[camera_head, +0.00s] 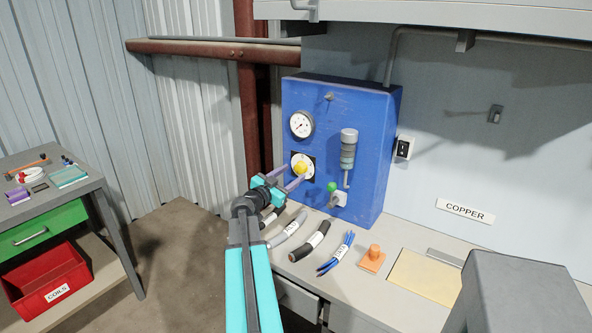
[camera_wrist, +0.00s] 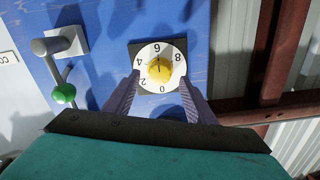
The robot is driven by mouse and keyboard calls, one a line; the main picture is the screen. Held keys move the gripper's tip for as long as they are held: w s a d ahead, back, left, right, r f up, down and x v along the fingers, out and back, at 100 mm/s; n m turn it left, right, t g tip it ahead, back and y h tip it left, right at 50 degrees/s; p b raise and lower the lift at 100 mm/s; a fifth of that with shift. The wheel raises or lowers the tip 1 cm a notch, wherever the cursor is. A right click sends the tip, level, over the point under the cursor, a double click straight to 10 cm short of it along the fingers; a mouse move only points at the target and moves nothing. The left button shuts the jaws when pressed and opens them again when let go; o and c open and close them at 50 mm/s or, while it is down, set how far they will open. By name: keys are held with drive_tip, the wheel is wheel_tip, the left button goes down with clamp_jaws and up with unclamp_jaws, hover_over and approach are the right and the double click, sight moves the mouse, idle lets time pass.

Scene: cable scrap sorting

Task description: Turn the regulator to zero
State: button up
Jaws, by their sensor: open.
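The regulator is a yellow knob (camera_head: 301,168) on a round white dial, mounted on the front of a blue panel (camera_head: 345,115). In the wrist view the knob (camera_wrist: 160,69) sits between my finger ends, with dial numbers 0, 2, 4, 6 and 8 around it. The 6 is at the top of that picture and the 0 at the bottom. A small dark mark on the knob seems to face the 6, but it is too small to be sure. My gripper (camera_head: 293,176) is open, its two purple fingers (camera_wrist: 159,78) on either side of the knob, with gaps showing.
A pressure gauge (camera_head: 302,124) is above the dial. A grey valve with a green-ended lever (camera_head: 332,187) is beside it; the green ball (camera_wrist: 64,94) shows in the wrist view. Cable pieces (camera_head: 317,238) and an orange block (camera_head: 372,258) lie on the bench below.

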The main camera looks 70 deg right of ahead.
sight(298, 170)
drive_tip(key=shift+p+x, duration=0.5)
drive_tip(key=shift+x, duration=1.4)
drive_tip(key=c, duration=0.9)
drive_tip(key=shift+a, duration=0.15)
drive_tip(key=shift+c, duration=0.7)
